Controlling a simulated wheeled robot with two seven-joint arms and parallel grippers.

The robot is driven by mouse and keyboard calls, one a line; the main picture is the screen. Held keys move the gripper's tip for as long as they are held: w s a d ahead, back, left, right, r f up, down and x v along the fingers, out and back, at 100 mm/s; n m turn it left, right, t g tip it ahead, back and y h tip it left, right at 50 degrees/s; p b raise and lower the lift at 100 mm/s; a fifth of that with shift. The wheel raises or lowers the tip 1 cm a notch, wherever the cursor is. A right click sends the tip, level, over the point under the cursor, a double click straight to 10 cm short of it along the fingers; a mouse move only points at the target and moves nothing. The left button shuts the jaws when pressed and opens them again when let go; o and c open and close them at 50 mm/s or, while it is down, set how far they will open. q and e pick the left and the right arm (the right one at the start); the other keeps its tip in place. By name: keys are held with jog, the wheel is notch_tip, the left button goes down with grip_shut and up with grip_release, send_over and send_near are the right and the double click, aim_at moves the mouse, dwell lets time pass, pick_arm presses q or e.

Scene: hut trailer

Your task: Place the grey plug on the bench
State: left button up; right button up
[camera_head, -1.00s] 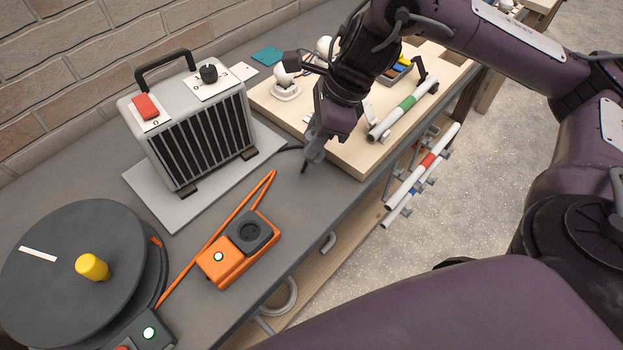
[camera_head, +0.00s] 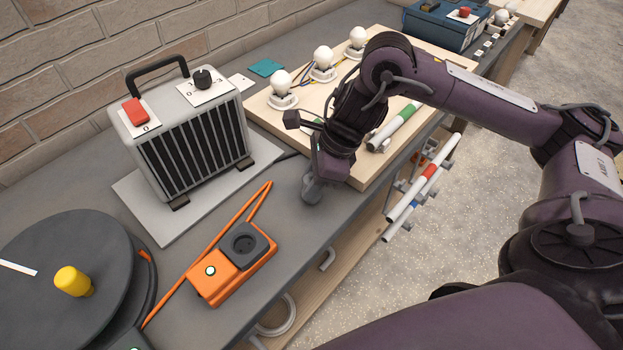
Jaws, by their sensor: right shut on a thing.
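The grey plug (camera_head: 312,190) is at the tip of my right gripper (camera_head: 318,176), over the grey bench (camera_head: 210,222) just in front of the wooden board. My right gripper is shut on the plug and points down. The plug is low, at or close to the bench top; I cannot tell if it touches. A short dark cable (camera_head: 288,156) shows between the heater and the plug; part of it is hidden behind the gripper. My left gripper is not in view.
A grey heater (camera_head: 195,135) stands left of the gripper. An orange socket block (camera_head: 232,264) with a dark round socket (camera_head: 245,243) lies in front. A cable reel (camera_head: 60,290) is at lower left. The wooden board (camera_head: 357,180) with bulbs is close on the right.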

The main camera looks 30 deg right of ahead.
jog(key=shift+f, duration=0.2)
jog(key=o, duration=1)
jog(key=shift+o, duration=0.2)
jog(key=shift+r, duration=0.1)
jog(key=shift+r, duration=0.2)
jog(key=shift+d+r, duration=0.15)
jog(key=shift+r, duration=0.2)
jog(key=p+v, duration=0.4)
jog(key=v, duration=0.7)
jog(key=shift+s, duration=0.15)
